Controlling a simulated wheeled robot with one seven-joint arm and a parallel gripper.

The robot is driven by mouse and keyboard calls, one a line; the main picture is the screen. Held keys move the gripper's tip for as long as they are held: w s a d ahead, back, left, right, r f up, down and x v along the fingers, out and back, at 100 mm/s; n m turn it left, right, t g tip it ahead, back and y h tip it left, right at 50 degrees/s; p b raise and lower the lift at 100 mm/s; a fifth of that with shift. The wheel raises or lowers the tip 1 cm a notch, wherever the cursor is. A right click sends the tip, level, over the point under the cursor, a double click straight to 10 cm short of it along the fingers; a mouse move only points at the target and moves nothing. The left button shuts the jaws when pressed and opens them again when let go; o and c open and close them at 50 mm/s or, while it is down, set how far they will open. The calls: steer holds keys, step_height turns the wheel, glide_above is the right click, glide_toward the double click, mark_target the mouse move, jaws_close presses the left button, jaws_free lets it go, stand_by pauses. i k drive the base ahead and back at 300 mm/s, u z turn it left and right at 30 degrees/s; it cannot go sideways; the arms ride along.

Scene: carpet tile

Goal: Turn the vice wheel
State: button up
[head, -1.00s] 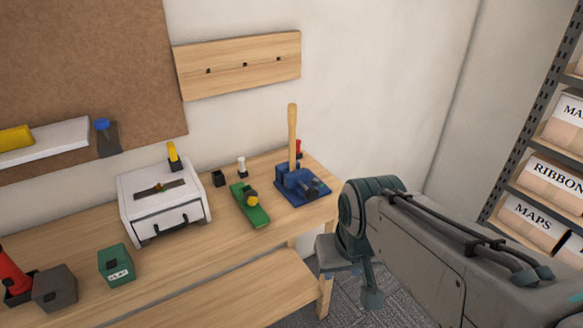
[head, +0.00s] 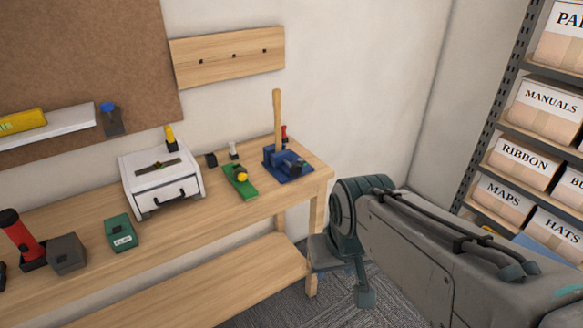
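The blue vice (head: 288,163) sits on its blue base at the right end of the workbench. A wooden handle (head: 277,118) stands upright at its left side. A dark round part at the vice's front right may be the wheel, but it is too small to make out. My arm reaches in from the right, its teal joint right of the bench end. What seems to be my gripper (head: 350,281) hangs below that joint, partly hidden, low beside the bench and apart from the vice. Its opening does not show.
The workbench (head: 80,208) also holds a green tool (head: 240,181), a white box (head: 160,182), a teal box (head: 121,233), a grey block (head: 67,253) and a red-and-black item (head: 22,240). A shelf with labelled boxes (head: 524,162) stands at right. Carpet is free beside the bench.

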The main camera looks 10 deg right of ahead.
mark_target(295, 170)
steer(key=z, duration=0.4)
steer(key=i, duration=0.95)
